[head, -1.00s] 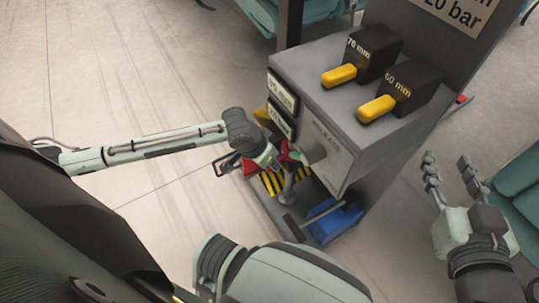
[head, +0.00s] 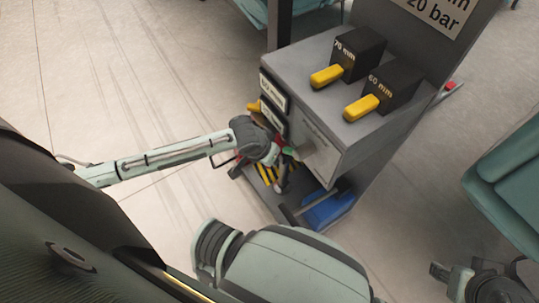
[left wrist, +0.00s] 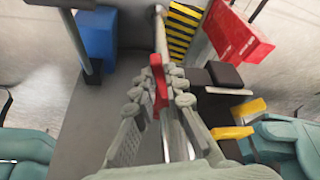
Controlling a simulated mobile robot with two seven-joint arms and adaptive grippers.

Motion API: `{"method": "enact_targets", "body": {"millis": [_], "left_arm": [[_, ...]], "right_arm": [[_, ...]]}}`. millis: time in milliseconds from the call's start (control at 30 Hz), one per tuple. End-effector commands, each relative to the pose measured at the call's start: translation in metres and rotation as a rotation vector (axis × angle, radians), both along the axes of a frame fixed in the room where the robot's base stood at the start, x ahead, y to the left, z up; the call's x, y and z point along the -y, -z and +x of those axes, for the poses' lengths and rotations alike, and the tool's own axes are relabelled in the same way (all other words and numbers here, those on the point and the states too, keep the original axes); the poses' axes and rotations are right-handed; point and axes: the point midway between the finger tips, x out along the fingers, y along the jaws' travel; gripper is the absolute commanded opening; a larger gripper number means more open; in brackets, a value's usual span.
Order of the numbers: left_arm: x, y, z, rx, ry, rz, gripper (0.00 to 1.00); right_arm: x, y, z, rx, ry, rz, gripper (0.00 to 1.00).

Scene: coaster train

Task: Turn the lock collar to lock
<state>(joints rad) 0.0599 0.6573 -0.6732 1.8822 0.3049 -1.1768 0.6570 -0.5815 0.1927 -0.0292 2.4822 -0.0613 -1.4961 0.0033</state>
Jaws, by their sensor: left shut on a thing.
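My left gripper (head: 277,160) reaches in under the overhanging front of the grey machine. In the left wrist view its fingers (left wrist: 158,95) are shut on a red tab (left wrist: 157,75), which shows as a narrow strip between the fingertips. A pale metal rod (left wrist: 161,35) runs up just behind the tab. I cannot tell whether the tab belongs to the lock collar; the collar itself is not clearly visible. My right gripper (head: 475,278) is at the lower right edge of the head view, partly cut off, away from the machine.
The grey machine (head: 300,75) has two black blocks with yellow handles on top. Teal seats (head: 510,185) stand at the right. The floor at left is clear.

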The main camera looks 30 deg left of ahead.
Motion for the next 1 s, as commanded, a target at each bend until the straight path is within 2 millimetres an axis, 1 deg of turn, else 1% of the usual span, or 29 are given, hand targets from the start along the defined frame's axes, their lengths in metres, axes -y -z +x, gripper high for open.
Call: {"method": "enact_targets", "body": {"millis": [200, 233, 300, 400, 667, 767, 867, 1000], "left_arm": [[0.001, -0.001, 0.001, 0.004, 0.002, -0.002, 0.0], [0.001, -0.001, 0.001, 0.004, 0.002, -0.002, 0.14], [0.001, -0.001, 0.001, 0.003, 0.002, -0.002, 0.23], [0.001, 0.0, 0.001, 0.002, 0.002, -0.002, 0.33], [0.0, -0.001, 0.0, 0.001, 0.001, -0.001, 0.33], [0.0, -0.006, -0.002, 0.001, 0.001, -0.001, 0.33], [0.0, -0.019, -0.007, 0.003, 0.003, -0.001, 0.33], [-0.002, -0.046, -0.018, 0.004, 0.004, -0.002, 0.33]], "right_arm": [[0.0, 0.0, 0.0, 0.001, 0.0, 0.0, 0.41], [0.0, 0.0, 0.0, 0.001, 0.0, 0.0, 0.41], [0.0, 0.0, 0.0, 0.001, 0.0, 0.0, 0.41], [0.0, 0.0, 0.0, 0.002, 0.0, 0.0, 0.41], [0.0, 0.0, 0.001, 0.002, -0.001, 0.001, 0.41], [-0.001, 0.0, 0.001, 0.003, -0.001, 0.001, 0.41], [-0.001, 0.0, 0.001, 0.003, -0.001, 0.001, 0.41], [-0.001, 0.0, 0.001, 0.003, -0.001, 0.001, 0.41]]}}
